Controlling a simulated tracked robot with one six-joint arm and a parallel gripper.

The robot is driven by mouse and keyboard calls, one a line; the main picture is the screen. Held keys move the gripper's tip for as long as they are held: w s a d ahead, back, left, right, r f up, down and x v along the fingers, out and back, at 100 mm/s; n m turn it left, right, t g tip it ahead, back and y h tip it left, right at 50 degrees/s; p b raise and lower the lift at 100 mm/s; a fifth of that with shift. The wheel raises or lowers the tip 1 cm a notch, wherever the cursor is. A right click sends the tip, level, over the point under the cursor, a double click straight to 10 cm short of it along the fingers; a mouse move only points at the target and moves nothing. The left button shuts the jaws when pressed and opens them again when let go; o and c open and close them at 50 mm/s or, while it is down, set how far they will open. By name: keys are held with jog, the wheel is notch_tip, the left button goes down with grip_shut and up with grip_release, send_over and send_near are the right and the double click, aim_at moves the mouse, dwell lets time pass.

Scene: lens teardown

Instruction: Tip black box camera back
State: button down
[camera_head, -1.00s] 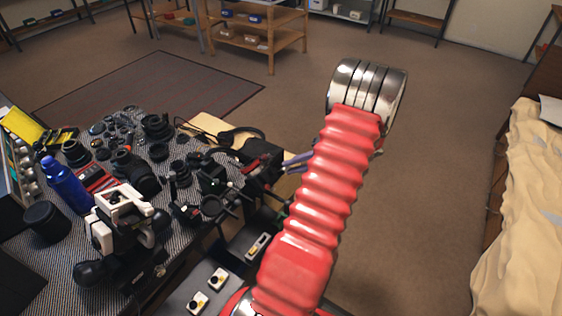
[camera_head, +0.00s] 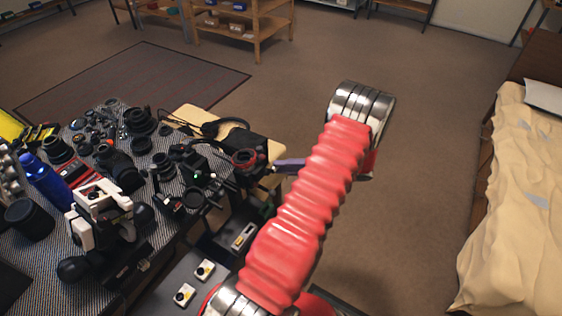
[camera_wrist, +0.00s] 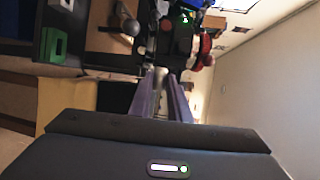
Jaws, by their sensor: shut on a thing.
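The black box camera (camera_head: 243,148) is at the right edge of the crowded table in the head view, with a red ring on its near side. My gripper (camera_head: 274,167) reaches it from the right with purple-grey fingers. The fingers are close together and shut on the camera; the exact contact is hard to see. In the wrist view my gripper (camera_wrist: 160,76) points toward a dark, blurred cluster of gear, where the box camera cannot be clearly told apart.
Lenses and camera parts crowd the striped table (camera_head: 52,243). A white-and-black camera (camera_head: 100,205) and a blue bottle (camera_head: 45,180) stand at left. Small yellow-and-white items (camera_head: 205,270) lie below. Open floor is right of my arm, then a cloth-covered table (camera_head: 520,190).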

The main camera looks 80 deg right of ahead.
jog(key=f, duration=0.1)
jog(key=s+f, duration=0.1)
jog(key=f, duration=0.1)
jog(key=shift+a+f, duration=0.1)
jog(key=shift+a, duration=0.05)
dwell(0.3)
jog(key=shift+a+f, duration=0.1)
jog(key=shift+f, duration=0.05)
dwell(0.3)
jog(key=c, duration=1.6)
grip_release()
jog(key=shift+w, duration=0.1)
jog(key=shift+c, duration=0.2)
jog(key=s+r, duration=0.2)
jog(key=s, duration=1.1)
jog(key=shift+s+d+r, duration=0.25)
jog(key=shift+s+d, duration=0.05)
jog(key=shift+s, duration=0.05)
